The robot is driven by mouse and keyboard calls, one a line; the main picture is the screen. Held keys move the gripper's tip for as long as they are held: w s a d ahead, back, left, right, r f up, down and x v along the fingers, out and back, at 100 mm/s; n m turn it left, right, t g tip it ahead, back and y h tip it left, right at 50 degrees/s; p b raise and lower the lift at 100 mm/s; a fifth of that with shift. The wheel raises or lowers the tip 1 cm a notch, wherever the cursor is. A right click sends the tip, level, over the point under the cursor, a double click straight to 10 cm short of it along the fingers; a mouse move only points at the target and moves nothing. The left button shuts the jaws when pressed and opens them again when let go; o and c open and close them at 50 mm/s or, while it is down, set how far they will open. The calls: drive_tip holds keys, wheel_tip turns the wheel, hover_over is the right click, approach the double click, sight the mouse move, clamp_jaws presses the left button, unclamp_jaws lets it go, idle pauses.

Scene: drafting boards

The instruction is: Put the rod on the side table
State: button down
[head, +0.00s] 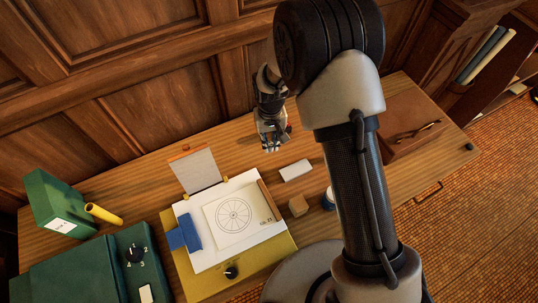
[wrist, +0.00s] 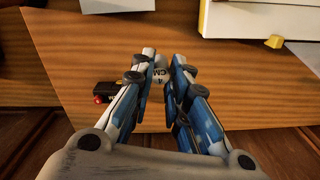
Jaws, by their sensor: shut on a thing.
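My gripper (head: 272,143) hangs above the back of the wooden desk (head: 150,170), near the panelled wall. In the wrist view, my gripper (wrist: 163,62) has its blue and white fingers closed on a small pale grey piece (wrist: 161,75) with dark lettering. It looks like the end of a rod; most of it is hidden by the fingers and I cannot tell its length. A yellow rod-like cylinder (head: 103,213) lies by the green box at the left. I cannot make out a separate side table.
A mustard drafting board (head: 205,285) carries white paper with a wheel drawing. A white block (head: 295,170), wooden cube (head: 298,206) and brown leather pad (head: 405,118) are on the desk. A dark piece with a red end (wrist: 108,92) lies close to my fingers.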

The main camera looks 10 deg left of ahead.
wheel_tip(320, 180, down, 9)
drive_tip(key=shift+r+b, duration=0.2)
drive_tip(key=shift+b, duration=0.4)
drive_tip(key=shift+f, duration=0.2)
drive_tip(key=c, duration=1.6)
unclamp_jaws()
drive_tip(key=shift+o, duration=0.2)
drive_tip(key=shift+r, duration=0.1)
